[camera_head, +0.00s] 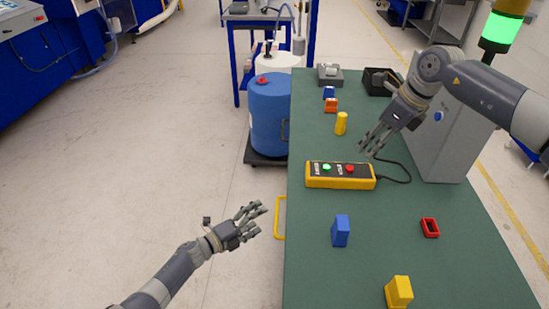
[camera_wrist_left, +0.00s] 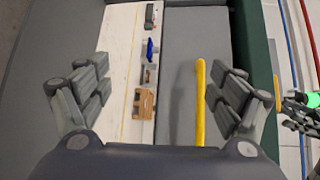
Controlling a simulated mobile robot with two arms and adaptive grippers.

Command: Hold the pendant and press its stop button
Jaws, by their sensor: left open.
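The pendant (camera_head: 340,183) is a yellow box with a dark top panel, a green button (camera_head: 326,167) and a red button (camera_head: 349,168). It lies on the green table (camera_head: 400,262), with a black cable on its right. My left gripper (camera_head: 260,216) is open and empty, left of the table edge and nearer than the pendant. In the left wrist view its spread fingers (camera_wrist_left: 160,95) flank a yellow bar, and I see no pendant between them. My right gripper (camera_head: 367,146) is above the table, just beyond the pendant's right end, fingers apart and empty, not touching it.
A yellow handle (camera_head: 279,217) sticks out from the table's left edge near my left gripper. Blue (camera_head: 341,231), yellow (camera_head: 399,291) and red (camera_head: 430,227) blocks lie in front. A yellow cylinder (camera_head: 341,123) stands behind the pendant. A grey cabinet (camera_head: 440,145) stands right.

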